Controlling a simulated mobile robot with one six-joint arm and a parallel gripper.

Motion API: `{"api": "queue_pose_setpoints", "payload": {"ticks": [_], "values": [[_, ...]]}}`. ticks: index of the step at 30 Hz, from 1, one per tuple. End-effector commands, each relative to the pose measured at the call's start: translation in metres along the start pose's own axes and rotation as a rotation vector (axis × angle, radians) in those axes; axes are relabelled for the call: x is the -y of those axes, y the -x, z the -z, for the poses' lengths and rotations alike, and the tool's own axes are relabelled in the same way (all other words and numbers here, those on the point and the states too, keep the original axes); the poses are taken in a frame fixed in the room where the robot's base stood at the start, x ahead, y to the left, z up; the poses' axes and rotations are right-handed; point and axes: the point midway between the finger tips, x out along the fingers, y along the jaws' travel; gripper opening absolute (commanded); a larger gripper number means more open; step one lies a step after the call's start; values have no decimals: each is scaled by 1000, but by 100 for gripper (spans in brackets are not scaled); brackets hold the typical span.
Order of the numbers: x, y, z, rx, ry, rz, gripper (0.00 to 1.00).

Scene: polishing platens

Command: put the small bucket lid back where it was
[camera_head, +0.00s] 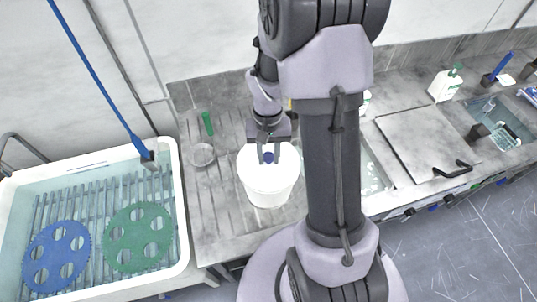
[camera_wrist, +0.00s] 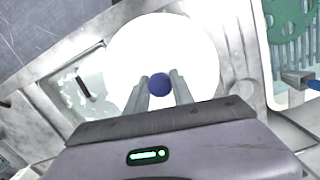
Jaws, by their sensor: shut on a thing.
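The small bucket (camera_head: 268,194) is white and stands upright on the grey drainboard. A white round lid (camera_wrist: 195,60) with a blue knob (camera_wrist: 159,84) shows from above in the wrist view. In the head view the lid (camera_head: 252,162) appears to lie over the bucket's top; whether it is fully seated I cannot tell. My gripper (camera_head: 269,159) is above the bucket, pointing down, with its fingers shut on the blue knob. In the wrist view the fingers (camera_wrist: 159,90) are on both sides of the knob.
A white tub (camera_head: 172,190) with a blue disc (camera_head: 57,256) and a green disc (camera_head: 138,238) stands at the left. A small clear dish (camera_head: 202,155) and a green item (camera_head: 208,123) are left of the bucket. A grey cover plate (camera_head: 425,140) lies to the right.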

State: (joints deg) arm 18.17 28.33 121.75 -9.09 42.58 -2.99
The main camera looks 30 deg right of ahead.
Motion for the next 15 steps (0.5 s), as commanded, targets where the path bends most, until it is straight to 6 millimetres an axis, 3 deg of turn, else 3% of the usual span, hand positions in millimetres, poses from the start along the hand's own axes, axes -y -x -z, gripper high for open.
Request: {"api": "queue_pose_setpoints", "payload": {"ticks": [15], "values": [[0, -12, 1, 0, 0, 0, 0]]}}
